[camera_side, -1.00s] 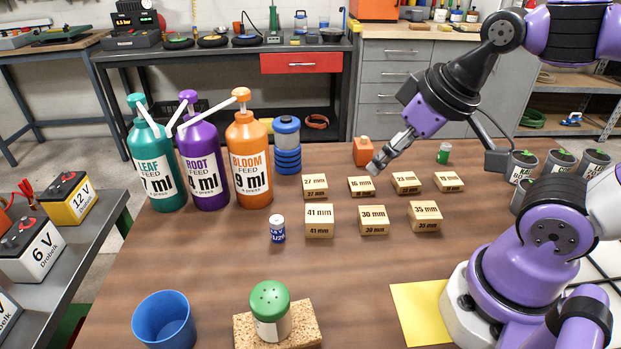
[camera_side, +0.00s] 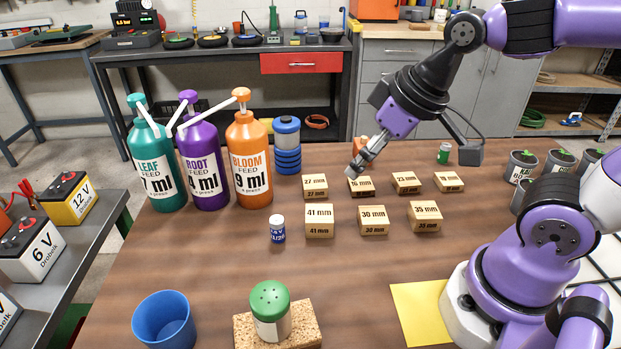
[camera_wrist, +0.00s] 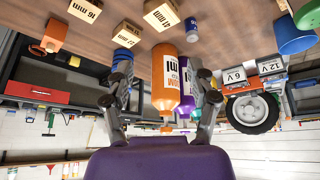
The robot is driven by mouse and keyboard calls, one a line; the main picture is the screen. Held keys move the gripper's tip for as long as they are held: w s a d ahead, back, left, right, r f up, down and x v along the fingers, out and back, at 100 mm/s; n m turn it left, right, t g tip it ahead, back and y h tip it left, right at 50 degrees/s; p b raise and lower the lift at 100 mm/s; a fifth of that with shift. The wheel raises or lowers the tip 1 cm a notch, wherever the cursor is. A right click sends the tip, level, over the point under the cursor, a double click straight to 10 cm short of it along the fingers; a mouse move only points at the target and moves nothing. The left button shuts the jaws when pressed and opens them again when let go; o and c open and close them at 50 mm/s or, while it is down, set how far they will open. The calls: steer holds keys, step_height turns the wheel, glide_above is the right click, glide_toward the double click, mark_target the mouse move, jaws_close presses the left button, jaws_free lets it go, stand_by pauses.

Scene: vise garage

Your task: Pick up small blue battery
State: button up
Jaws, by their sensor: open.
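The small blue battery (camera_side: 277,229) stands upright on the brown workbench (camera_side: 240,285), left of the 41 mm block. It has a white top and white lettering. In the wrist view the battery (camera_wrist: 191,30) is small, near the top, right of the 41 mm block. My gripper (camera_side: 354,172) is in the air near the 16 mm block, behind and to the right of the battery. In the wrist view my gripper (camera_wrist: 160,65) has its fingers wide apart, with nothing held between them. The orange bottle fills much of the view beyond them.
Wooden blocks, including the 41 mm block (camera_side: 319,220) and 16 mm block (camera_side: 361,187), stand right of the battery. Tall pump bottles, the orange one (camera_side: 249,160) nearest, stand behind it. A blue cup (camera_side: 163,320) and a green-capped shaker (camera_side: 270,310) are in front.

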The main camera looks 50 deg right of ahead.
mark_target(280, 220)
steer(key=w+a+f+n, duration=0.1)
steer(key=w+a+f, duration=0.1)
steer(key=w+f, duration=0.1)
steer(key=w+a+f+n+g+y, duration=0.1)
steer(key=w+a+f, duration=0.1)
steer(key=w+f, duration=0.1)
steer(key=w+a+f+n, duration=0.2)
steer(key=w+a+f, duration=0.1)
steer(key=f, duration=0.2)
steer(key=shift+g+y, duration=0.3)
steer(key=shift+w+x, duration=0.2)
steer(key=shift+x, duration=1.25)
steer(key=shift+w+x, duration=0.15)
steer(key=shift+x, duration=1.25)
steer(key=shift+d+r, duration=0.1)
steer(key=shift+r, duration=0.05)
jaws_close()
